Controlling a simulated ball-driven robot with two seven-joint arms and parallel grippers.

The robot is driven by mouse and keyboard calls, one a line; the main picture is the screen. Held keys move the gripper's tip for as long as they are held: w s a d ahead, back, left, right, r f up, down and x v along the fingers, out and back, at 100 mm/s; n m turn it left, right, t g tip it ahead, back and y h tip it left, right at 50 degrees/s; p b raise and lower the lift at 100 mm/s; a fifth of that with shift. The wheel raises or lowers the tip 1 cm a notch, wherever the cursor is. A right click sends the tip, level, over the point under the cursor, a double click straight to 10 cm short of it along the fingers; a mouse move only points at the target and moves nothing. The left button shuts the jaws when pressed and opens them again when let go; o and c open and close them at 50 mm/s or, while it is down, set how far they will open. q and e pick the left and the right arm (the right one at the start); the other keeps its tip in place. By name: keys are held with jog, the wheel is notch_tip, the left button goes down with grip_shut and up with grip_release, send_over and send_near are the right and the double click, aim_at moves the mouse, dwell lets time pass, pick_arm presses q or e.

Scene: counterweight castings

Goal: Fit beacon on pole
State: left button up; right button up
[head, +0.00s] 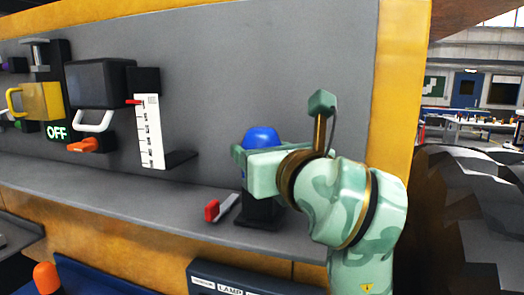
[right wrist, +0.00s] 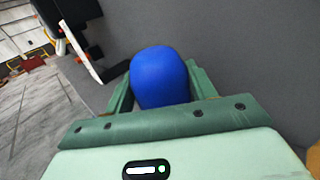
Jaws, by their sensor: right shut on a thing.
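The beacon is a rounded blue dome (head: 262,136). In the head view it shows above the fingers of my right gripper (head: 246,156). In the right wrist view the blue beacon (right wrist: 160,76) sits between the two green fingers, and the gripper is shut on it. A short black post (head: 259,212), which seems to be the pole, stands on the grey ledge right below the gripper. My gripper hides the top of the post and the beacon's underside, so I cannot tell whether they touch. My left gripper is not in view.
A small red-handled lever (head: 212,211) lies on the ledge (head: 150,208) just left of the post. A white scale strip (head: 150,132) with a black bracket, an orange knob (head: 84,145) and an OFF sign (head: 57,132) are on the panel at left. A LAMP label (head: 229,289) is below.

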jog(key=shift+f, duration=0.15)
jog(key=o, duration=1.2)
jog(key=shift+s, duration=0.1)
jog(key=shift+b+v, duration=4.9)
jog(key=shift+v, duration=3.2)
